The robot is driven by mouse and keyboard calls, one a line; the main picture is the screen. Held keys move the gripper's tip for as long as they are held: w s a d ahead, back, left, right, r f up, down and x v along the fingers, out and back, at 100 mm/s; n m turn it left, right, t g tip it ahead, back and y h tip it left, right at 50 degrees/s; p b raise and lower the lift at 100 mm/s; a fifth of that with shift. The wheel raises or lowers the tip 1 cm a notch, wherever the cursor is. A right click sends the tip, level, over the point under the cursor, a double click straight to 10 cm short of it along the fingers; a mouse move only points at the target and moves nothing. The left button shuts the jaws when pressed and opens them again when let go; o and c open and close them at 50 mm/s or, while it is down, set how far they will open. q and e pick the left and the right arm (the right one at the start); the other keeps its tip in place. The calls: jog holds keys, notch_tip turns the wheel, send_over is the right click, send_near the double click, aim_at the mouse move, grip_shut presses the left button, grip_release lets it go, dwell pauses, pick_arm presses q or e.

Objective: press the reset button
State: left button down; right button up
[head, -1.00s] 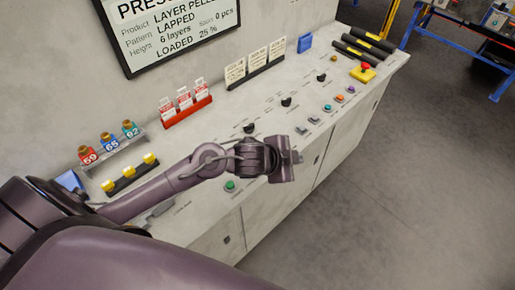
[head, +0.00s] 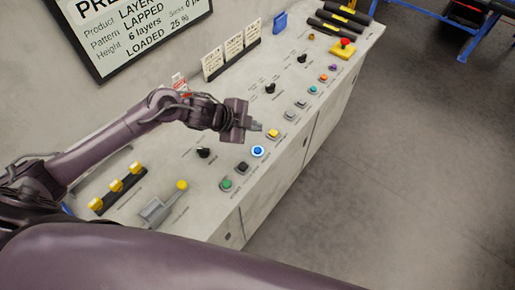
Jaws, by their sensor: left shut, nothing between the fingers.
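The console (head: 282,182) carries a row of push buttons along its front edge. Their labels are too small to read, so I cannot tell by text which is reset. From near to far, the row has a green button (head: 227,184), a black button (head: 243,167), a blue button with a pale ring (head: 258,151), a yellow button (head: 273,133), then grey, teal, orange and purple ones. My left gripper (head: 257,127) is shut and empty, above the console near the yellow and blue buttons, apparently touching neither. My right gripper is out of view.
Black knobs (head: 204,153) stand behind the buttons. A yellow-knobbed lever (head: 181,186) is at the near end, and a red mushroom button (head: 345,43) on a yellow base at the far end. Card holders (head: 232,50) line the wall side. Open floor (head: 410,180) lies to the right.

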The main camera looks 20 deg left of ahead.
pick_arm(q)
jog(key=b, duration=0.7)
send_over(254, 150)
notch_tip(254, 150, down, 7)
jog(key=shift+s+d+f, duration=0.1)
jog(key=shift+f, duration=0.1)
jog(key=shift+f+b, duration=0.3)
jog(key=shift+f, duration=0.4)
dwell(0.6)
jog(key=shift+f, duration=0.35)
